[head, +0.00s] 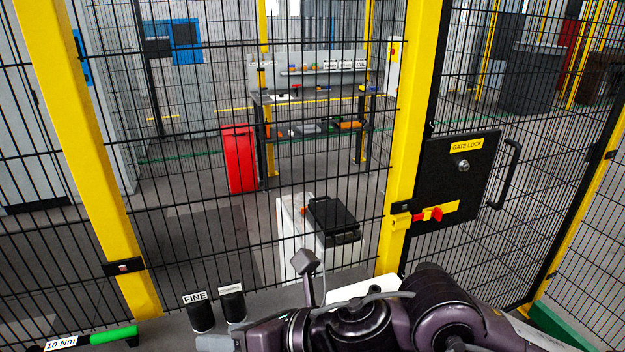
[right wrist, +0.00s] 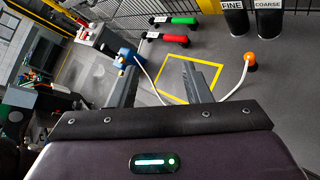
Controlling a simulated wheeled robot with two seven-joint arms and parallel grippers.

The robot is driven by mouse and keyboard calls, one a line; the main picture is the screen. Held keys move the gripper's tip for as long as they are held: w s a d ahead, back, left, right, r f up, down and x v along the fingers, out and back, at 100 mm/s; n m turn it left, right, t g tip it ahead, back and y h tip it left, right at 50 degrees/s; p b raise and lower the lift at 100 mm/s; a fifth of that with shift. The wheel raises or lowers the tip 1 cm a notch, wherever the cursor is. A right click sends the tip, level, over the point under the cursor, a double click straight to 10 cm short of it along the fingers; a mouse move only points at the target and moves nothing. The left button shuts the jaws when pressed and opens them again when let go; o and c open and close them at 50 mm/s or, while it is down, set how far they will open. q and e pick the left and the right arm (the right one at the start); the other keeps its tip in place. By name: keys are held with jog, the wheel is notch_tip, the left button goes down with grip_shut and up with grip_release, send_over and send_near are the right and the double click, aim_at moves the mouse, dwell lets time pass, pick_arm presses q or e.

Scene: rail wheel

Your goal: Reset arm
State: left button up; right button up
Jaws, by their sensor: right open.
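My right arm reaches in from the lower right of the head view, low over the grey bench. In the right wrist view my right gripper (right wrist: 152,68) has its two grey fingers spread apart, with nothing seen between them. The fingers are above the bench, beside a yellow outlined square (right wrist: 188,100). A white cable passes near them. My left gripper is not in view.
Black FINE (head: 200,315) and COARSE (head: 232,304) cups stand on the bench. A green-handled tool (right wrist: 183,20) and red-handled tool (right wrist: 172,39) lie nearby. An orange knob (right wrist: 250,60) sits to the right. Wire fence and gate lock (head: 462,168) stand beyond.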

jog(key=w+d+m+t+h, duration=0.3)
jog(key=w+d+m+t, duration=0.35)
jog(key=m, duration=1.35)
jog(key=d+f+m+h, duration=0.4)
jog(key=d+f+m, duration=0.2)
jog(key=d+m, duration=0.2)
jog(key=s+d+f+m+g+h, duration=0.5)
jog(key=s+d+f+m+g, duration=0.2)
jog(key=s+d+f+m, duration=0.8)
notch_tip(320, 180, down, 32)
jog(key=f+n+g+b, duration=0.1)
jog(key=n+b, duration=0.1)
jog(key=s+d+f, duration=0.2)
jog(key=s+f, duration=0.7)
jog(key=s+d+f+g+b, duration=0.1)
jog(key=s+d+f, duration=0.1)
jog(key=s+f, duration=0.8)
jog(key=shift+s+d, duration=0.15)
jog(key=shift+c, duration=0.8)
